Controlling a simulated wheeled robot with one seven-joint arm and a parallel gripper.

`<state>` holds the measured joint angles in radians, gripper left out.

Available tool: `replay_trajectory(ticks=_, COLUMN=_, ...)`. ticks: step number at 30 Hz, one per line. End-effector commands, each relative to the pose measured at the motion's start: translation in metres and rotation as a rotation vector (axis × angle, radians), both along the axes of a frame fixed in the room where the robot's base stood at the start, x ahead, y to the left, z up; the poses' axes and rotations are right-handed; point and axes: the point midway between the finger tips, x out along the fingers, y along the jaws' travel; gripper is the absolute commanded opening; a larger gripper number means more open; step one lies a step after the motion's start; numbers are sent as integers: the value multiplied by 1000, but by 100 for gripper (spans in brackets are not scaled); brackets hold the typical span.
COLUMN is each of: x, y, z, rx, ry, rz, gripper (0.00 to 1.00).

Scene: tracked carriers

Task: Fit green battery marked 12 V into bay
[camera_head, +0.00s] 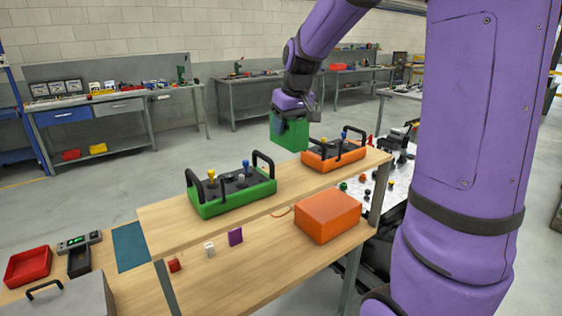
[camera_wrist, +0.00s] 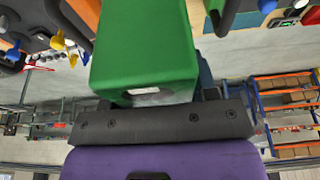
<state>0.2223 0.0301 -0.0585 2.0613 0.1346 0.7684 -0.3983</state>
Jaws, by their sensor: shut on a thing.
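A plain green block (camera_head: 289,134), the battery by its colour, hangs from my gripper (camera_head: 294,108) in the head view, above the far side of the wooden bench. My gripper is shut on its upper part. In the wrist view the green block (camera_wrist: 145,45) fills the top middle, with a small pale label near the gripper that I cannot read. No 12 V marking is legible. I cannot make out a battery bay in either view.
A green control box (camera_head: 232,201) and an orange control box (camera_head: 327,158), both with black handles, stand on the raised shelf (camera_head: 160,219). An orange block (camera_head: 328,214) sits on the lower bench. My purple arm hides much of the right side.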

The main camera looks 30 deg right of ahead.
Motion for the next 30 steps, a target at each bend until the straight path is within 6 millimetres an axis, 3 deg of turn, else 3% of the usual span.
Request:
replay_trajectory(ticks=10, x=0, y=0, z=-47, rx=-1, ry=0, rz=0, gripper=0)
replay_trajectory(ticks=30, x=1, y=0, z=-96, rx=-1, ry=-3, rz=0, gripper=0)
